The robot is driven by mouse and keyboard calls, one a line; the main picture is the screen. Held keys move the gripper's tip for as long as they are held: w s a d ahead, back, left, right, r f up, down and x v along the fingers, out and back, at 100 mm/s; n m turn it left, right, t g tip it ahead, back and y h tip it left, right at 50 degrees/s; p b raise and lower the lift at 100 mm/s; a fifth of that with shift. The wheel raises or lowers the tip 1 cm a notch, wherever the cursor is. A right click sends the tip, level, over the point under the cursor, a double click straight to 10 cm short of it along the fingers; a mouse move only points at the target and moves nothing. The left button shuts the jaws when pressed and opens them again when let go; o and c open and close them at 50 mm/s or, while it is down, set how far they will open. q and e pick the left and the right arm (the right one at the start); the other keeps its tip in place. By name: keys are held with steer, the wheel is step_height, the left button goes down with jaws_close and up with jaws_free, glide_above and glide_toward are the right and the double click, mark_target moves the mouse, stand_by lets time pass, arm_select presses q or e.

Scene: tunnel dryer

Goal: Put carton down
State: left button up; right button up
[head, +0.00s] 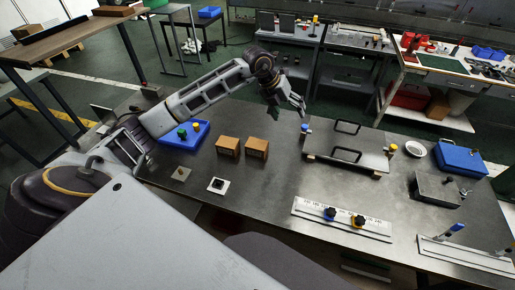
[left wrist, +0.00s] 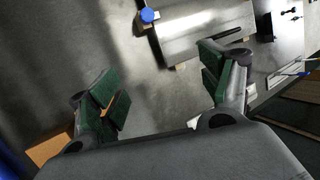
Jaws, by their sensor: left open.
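Two small brown cartons stand side by side on the dark table in the head view, the left carton (head: 228,147) and the right carton (head: 256,149), with a narrow gap between them. My left gripper (head: 289,110) is beyond them and to the right, apart from both. In the left wrist view my left gripper (left wrist: 160,76) has its green-padded fingers spread wide, with nothing held between them. A brown carton (left wrist: 50,147) shows at lower left there, outside the fingers and partly hidden by one. My right gripper is not in view.
A blue tray (head: 170,142) with green and yellow knobs lies left of the cartons. A metal plate with two black handles (head: 372,150) lies to the right. A scale strip (head: 305,208) is at the front. Bare table (head: 265,190) lies in front of the cartons.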

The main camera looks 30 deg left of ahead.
mark_target(258, 144)
arm_select(q)
steer(key=s+a+f+n+g+y, duration=0.3)
steer(key=s+a+n, duration=0.4)
steer(key=n, duration=1.1)
steer(key=shift+s+a+g+y, duration=0.3)
steer(key=shift+a+g+y, duration=0.1)
steer(key=shift+g+y, duration=0.2)
steer(key=shift+f+p, duration=0.5)
steer(key=shift+f, duration=3.85)
